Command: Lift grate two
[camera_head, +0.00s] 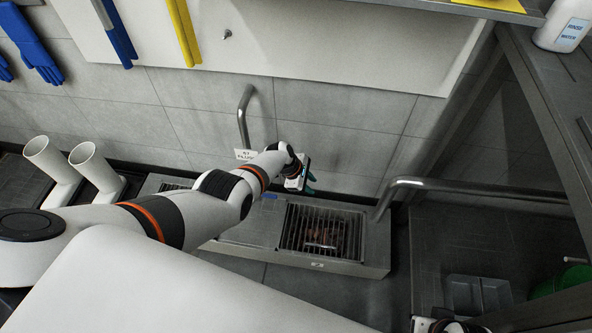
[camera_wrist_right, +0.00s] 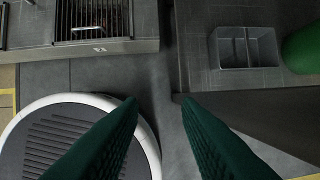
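Grate two (camera_head: 320,232) is a dark barred grate set in a grey floor channel, with a small "2" label on its front edge. In the right wrist view the grate (camera_wrist_right: 93,18) shows at the upper left, cut by the frame edge. My left gripper (camera_head: 309,181) is beyond the back edge of the grate, near the wall; its teal fingers are small and partly hidden by the wrist, so its opening is unclear. My right gripper (camera_wrist_right: 158,98) has its two green fingers wide apart with nothing between them. It is away from the grate, to its right.
A bent metal rail (camera_head: 440,186) stands right of the grate. A grey two-part tray (camera_head: 478,294) and a green round object (camera_head: 560,283) lie at the lower right. White pipes (camera_head: 95,168) stand at the left. A wall pipe (camera_head: 243,115) rises behind.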

